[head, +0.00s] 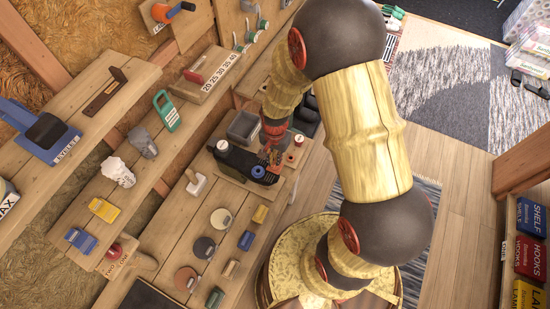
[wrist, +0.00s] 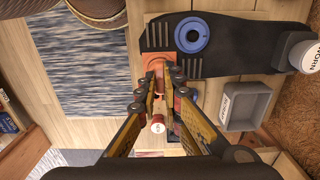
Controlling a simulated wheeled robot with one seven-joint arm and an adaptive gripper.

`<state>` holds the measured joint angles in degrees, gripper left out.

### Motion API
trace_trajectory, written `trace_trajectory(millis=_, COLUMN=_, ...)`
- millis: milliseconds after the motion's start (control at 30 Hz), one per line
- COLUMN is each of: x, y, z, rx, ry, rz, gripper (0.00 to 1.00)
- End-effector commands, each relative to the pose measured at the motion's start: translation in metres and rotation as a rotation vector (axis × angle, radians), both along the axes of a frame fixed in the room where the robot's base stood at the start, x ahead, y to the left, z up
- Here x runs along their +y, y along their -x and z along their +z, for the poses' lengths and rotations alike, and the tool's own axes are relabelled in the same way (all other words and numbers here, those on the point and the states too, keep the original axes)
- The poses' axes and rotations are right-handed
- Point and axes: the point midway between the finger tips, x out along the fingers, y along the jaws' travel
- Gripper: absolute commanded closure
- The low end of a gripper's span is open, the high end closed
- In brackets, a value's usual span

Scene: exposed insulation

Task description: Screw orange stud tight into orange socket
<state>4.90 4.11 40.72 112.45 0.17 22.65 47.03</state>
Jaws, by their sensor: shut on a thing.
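My gripper (wrist: 158,78) is shut at the orange socket block in the wrist view. It is shut on what looks like the orange stud (wrist: 157,67), which is mostly hidden between the fingertips. The orange socket (wrist: 142,66) shows as an orange patch around the fingertips, beside the dark base. In the head view my gripper (head: 270,146) points down over the orange socket (head: 265,157). I cannot tell how deep the stud sits, or whether it is tilted.
A dark base (wrist: 245,48) carries a blue ring (wrist: 192,35) close to the fingers. A grey bin (wrist: 262,101), a white-topped red piece (wrist: 158,125) and a white-capped piece (wrist: 304,52) stand nearby. Several tools and discs lie on the benches (head: 165,238).

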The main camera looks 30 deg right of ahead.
Motion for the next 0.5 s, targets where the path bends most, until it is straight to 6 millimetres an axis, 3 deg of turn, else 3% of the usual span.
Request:
trace_trajectory(millis=133, x=0.0000, y=0.0000, z=-0.0041, rx=0.000, ry=0.000, rz=0.000, gripper=1.00)
trace_trajectory(millis=167, x=0.0000, y=0.0000, z=-0.0033, rx=0.000, ry=0.000, rz=0.000, gripper=0.91)
trace_trajectory(millis=500, x=0.0000, y=0.0000, z=-0.0028, rx=0.000, ry=0.000, rz=0.000, gripper=0.71)
